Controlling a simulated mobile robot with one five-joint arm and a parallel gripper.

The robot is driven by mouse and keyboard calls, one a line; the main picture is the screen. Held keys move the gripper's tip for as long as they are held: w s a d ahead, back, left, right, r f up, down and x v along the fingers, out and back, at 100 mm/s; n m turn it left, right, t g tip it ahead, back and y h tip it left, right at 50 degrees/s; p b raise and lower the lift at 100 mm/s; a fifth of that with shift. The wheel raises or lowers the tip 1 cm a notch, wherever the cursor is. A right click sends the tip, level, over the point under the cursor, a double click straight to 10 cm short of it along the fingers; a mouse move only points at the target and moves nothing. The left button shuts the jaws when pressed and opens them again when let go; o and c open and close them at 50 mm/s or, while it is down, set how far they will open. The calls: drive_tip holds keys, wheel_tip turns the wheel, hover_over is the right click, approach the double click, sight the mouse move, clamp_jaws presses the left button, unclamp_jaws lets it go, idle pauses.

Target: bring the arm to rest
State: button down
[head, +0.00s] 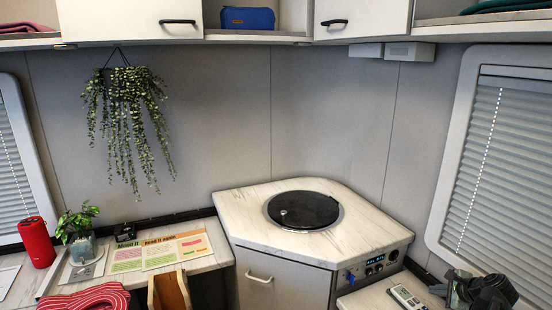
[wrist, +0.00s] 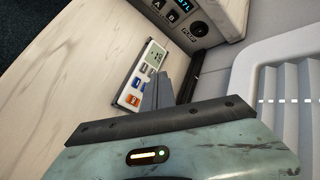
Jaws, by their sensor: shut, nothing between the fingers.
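My gripper (wrist: 163,85) shows in the wrist view, with a worn teal body and a dark crossbar. Its grey fingers are together with nothing between them. They overlap a white device with a small display and coloured buttons (wrist: 157,53) in the picture; I cannot tell how far above it they are. In the head view, dark parts that look like my arm (head: 485,290) are at the lower right corner, beside the same white device (head: 407,296). The rest of the arm is out of frame.
A corner counter (head: 245,205) with a round black lid (head: 304,210) and a control panel (head: 375,265) stands behind. A window with blinds (head: 505,165) is close on the right. A red cylinder (head: 37,242), plant (head: 76,222) and papers (head: 160,250) are at left.

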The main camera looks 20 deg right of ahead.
drive_tip(key=w+a+f+n+g+y+b, duration=0.1)
drive_tip(key=w+a+f+n+b, duration=0.2)
drive_tip(key=w+a, duration=0.45)
drive_tip(key=w+a+f+n+g+y, duration=0.25)
drive_tip(key=w+a+n, duration=0.2)
drive_tip(key=a, duration=0.55)
drive_tip(key=w+a+f+n+y+b, duration=0.15)
drive_tip(key=w+a+f+n, duration=0.3)
drive_tip(key=a, duration=0.45)
drive_tip(key=w+a+f+n+g+h+b, duration=0.1)
drive_tip(key=a+f+n+g+b, duration=0.45)
drive_tip(key=a, duration=1.05)
drive_tip(key=w+a+f+n+h, duration=0.1)
drive_tip(key=a+f+n+h, duration=0.1)
drive_tip(key=a+n, duration=0.95)
drive_tip(key=a+r+m+p, duration=0.2)
drive_tip(key=a+r+p, duration=0.2)
drive_tip(key=r+p, duration=1.1)
drive_tip(key=shift+s+r+m, duration=0.2)
drive_tip(key=shift+s+m, duration=0.05)
drive_tip(key=shift+m, duration=0.15)
